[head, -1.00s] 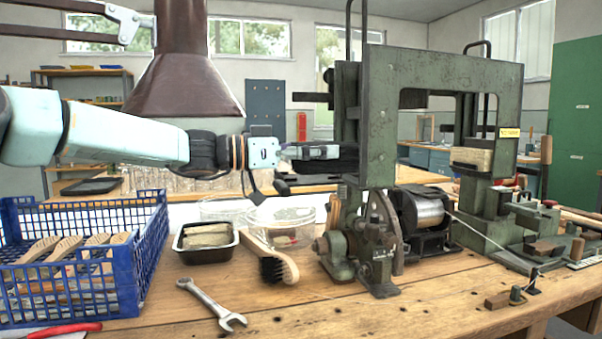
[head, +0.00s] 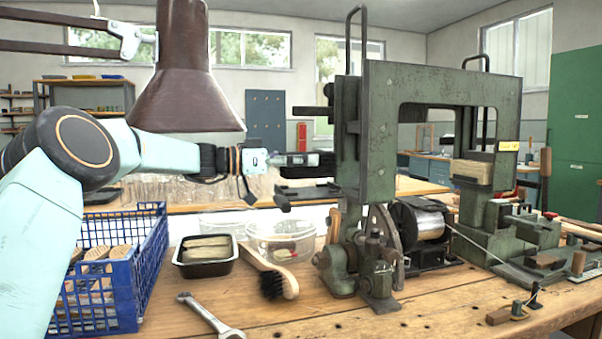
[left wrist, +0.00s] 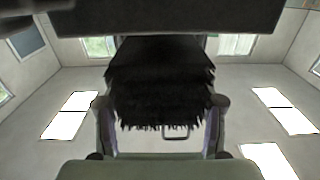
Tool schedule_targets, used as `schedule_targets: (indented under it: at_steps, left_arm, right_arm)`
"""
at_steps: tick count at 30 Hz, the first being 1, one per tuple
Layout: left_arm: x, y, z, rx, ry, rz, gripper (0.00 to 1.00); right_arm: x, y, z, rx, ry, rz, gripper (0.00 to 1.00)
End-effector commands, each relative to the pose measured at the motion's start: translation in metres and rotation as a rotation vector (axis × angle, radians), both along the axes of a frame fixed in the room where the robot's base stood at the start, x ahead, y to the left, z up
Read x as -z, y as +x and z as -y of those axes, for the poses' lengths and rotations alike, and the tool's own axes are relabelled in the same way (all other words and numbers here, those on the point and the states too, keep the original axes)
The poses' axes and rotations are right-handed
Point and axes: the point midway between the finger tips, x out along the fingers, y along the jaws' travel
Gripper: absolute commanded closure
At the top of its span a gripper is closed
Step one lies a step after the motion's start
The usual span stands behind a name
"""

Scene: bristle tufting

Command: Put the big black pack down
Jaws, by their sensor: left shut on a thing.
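My left gripper (head: 308,159) is shut on the big black pack, a thick bundle of black bristles. The pack (left wrist: 160,85) fills the space between the two fingers in the left wrist view, its ragged ends showing. In the head view only a dark part of the pack (head: 327,163) shows beside the green machine's left upright. The gripper is level, above a dark ledge (head: 305,193) at the machine's left side. I cannot tell whether the pack touches the machine. My right gripper is not in view.
The green tufting machine (head: 378,130) stands right of the gripper. On the wooden bench (head: 290,318) are a blue crate (head: 150,262), a black tray (head: 206,268), a clear round tub (head: 282,245), a brush (head: 270,276) and a wrench (head: 210,316). The front of the bench has free room.

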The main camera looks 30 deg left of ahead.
Motion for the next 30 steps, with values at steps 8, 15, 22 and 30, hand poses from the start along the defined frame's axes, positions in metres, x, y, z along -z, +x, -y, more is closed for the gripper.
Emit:
schedule_targets:
  at_steps: [8, 15, 22, 30]
  left_arm:
    - [0.032, 0.001, -0.001, 0.001, 0.000, 0.000, 0.80]
    - [0.030, 0.001, -0.001, 0.001, 0.001, 0.001, 0.80]
    - [0.035, 0.001, -0.001, 0.001, 0.001, 0.000, 0.41]
    - [0.034, 0.001, -0.001, 0.001, 0.001, 0.000, 0.19]
  right_arm:
    - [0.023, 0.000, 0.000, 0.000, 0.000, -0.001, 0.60]
    - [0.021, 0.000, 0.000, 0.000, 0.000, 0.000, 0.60]
    - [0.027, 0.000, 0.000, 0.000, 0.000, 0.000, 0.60]
    - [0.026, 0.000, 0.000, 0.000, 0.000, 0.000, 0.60]
